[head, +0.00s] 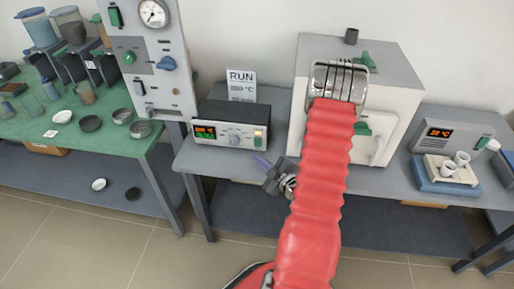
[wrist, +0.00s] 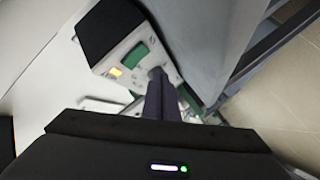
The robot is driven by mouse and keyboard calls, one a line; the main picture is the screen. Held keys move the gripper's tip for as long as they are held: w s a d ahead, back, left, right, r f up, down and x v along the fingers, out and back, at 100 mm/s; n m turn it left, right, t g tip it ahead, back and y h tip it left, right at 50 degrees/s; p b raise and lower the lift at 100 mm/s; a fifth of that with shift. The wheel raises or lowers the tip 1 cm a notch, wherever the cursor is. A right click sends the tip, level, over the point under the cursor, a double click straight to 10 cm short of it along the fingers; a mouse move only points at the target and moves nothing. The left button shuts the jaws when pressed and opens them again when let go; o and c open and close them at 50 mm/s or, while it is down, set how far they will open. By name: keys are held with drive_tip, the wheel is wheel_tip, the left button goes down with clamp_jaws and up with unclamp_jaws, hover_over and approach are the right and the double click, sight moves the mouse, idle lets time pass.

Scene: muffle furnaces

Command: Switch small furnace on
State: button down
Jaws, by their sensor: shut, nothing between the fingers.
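A dark control box (head: 231,123) with a pale front stands on the grey bench. Its front has a lit orange and green display, a round knob and a green switch (head: 258,139) at the right end. A cream furnace (head: 398,82) stands to its right, partly hidden by my red arm. I cannot tell which unit the small furnace is. My gripper (head: 259,159) is shut and empty, its purple fingertips just below the switch end of the box. In the wrist view the shut fingers (wrist: 157,76) overlap the box's panel (wrist: 126,52); contact cannot be told.
A tall grey panel (head: 155,62) with gauge and knobs stands left. A RUN sign (head: 241,85) stands behind the box. A grey unit with a display (head: 440,133) and a blue tray (head: 446,182) with white cups are at right. A green table (head: 63,145) holds dishes.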

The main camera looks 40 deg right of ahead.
drive_tip(key=shift+s+a+r, duration=0.15)
drive_tip(key=shift+s+a, duration=0.55)
drive_tip(key=shift+a, duration=0.2)
